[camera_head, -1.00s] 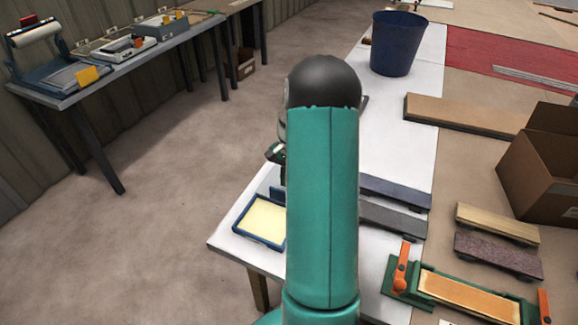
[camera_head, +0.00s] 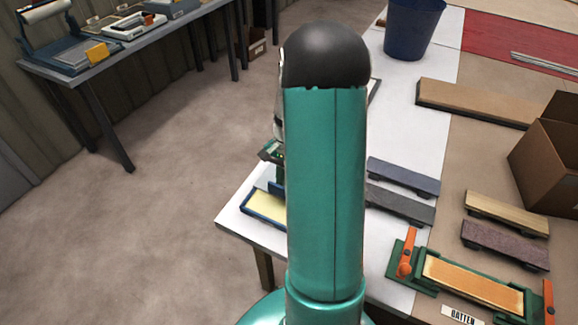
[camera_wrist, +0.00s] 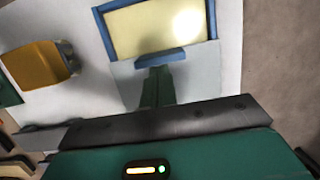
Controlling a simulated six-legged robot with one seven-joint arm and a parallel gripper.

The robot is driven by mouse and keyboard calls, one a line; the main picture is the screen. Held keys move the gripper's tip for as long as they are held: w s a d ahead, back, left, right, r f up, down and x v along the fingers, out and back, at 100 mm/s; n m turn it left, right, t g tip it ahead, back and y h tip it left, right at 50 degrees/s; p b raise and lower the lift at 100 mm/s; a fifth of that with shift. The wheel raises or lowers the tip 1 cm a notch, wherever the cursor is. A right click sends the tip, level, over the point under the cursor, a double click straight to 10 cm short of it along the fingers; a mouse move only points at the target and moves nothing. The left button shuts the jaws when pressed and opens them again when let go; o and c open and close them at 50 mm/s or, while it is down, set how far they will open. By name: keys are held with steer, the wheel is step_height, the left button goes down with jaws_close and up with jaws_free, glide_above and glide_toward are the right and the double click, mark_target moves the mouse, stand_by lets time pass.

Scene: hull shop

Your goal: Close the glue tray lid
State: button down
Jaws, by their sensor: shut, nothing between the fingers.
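The glue tray (camera_head: 250,213) is a shallow blue-rimmed box with pale yellow glue, near the left corner of the white table; my arm hides its right part. It also shows at the top of the wrist view (camera_wrist: 102,22), with a bright glare on the glue. The lid, a pale grey-blue panel (camera_wrist: 200,77) with a blue grip bar (camera_wrist: 160,59), stands open at the tray's edge. My gripper (camera_wrist: 157,72) is shut and empty, its fingertips just by the grip bar; I cannot tell whether they touch. In the head view my arm mostly hides the gripper.
Grey sanding blocks (camera_head: 400,203) lie right of my arm, with a green clamp jig (camera_head: 470,280) in front. A blue bucket (camera_head: 412,30) and a cardboard box (camera_head: 550,155) stand farther back. An orange-yellow object (camera_wrist: 35,65) lies left in the wrist view.

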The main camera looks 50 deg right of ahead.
steer(key=a, duration=0.3)
steer(key=s+a, duration=0.1)
steer(key=a, duration=0.1)
steer(key=s+a, duration=0.1)
steer(key=a, duration=0.2)
steer(key=shift+s+a, duration=0.25)
steer(key=shift+a, duration=0.15)
